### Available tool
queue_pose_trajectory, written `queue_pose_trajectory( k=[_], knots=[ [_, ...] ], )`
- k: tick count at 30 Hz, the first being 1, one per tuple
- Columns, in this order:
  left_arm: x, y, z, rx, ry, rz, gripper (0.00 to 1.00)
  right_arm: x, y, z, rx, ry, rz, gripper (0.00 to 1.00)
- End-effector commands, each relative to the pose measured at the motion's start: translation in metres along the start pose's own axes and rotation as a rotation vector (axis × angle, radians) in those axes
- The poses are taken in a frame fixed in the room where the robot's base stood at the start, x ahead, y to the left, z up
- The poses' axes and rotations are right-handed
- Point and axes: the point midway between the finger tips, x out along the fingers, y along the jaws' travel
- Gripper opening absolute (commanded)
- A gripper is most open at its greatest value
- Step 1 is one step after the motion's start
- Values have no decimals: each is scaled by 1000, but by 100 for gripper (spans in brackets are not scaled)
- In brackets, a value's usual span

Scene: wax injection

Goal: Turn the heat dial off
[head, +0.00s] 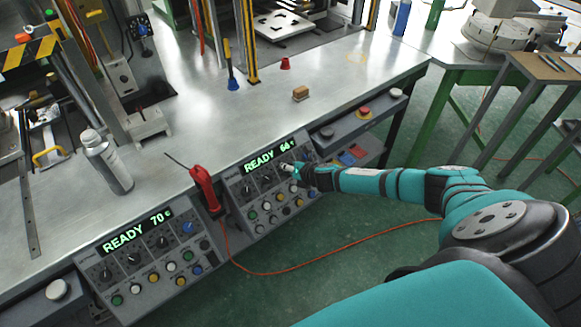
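Two sloped control panels are set in the bench front. The left control panel (150,262) reads "READY 70 c" and has a row of dark dials, with a blue-capped one (187,227) at its right end. The right control panel (262,190) reads "READY 66", its last character unclear, and has dark dials such as one (247,191) at its left. My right gripper (291,169) is at the right part of this panel's dial row, over or touching it. It hides what is behind it, and its fingers are too small to read. My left gripper is not in view. No dial label is legible.
A red tool (205,188) stands between the panels, with an orange cable running along the floor. A spray bottle (107,163), a wooden block (300,93) and a red cup (285,63) stand on the metal bench (215,120). A red button (364,112) is farther right.

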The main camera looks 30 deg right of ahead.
Motion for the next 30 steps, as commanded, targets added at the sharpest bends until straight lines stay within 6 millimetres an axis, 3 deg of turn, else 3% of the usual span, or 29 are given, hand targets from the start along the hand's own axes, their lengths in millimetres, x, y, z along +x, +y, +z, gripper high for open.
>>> queue_pose_trajectory(
  k=[12, 13, 18, 30],
  knots=[
    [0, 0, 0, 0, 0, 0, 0, 0, -1, -3, -10, 4, 0, 0],
    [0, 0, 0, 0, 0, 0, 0, 0, -1, -3, -10, 4, 0, 31],
    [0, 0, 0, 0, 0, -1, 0, 0, 0, -2, -9, 3, 1, 52],
    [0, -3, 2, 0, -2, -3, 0, -8, -1, -1, -9, 2, 1, 52]
  ],
)
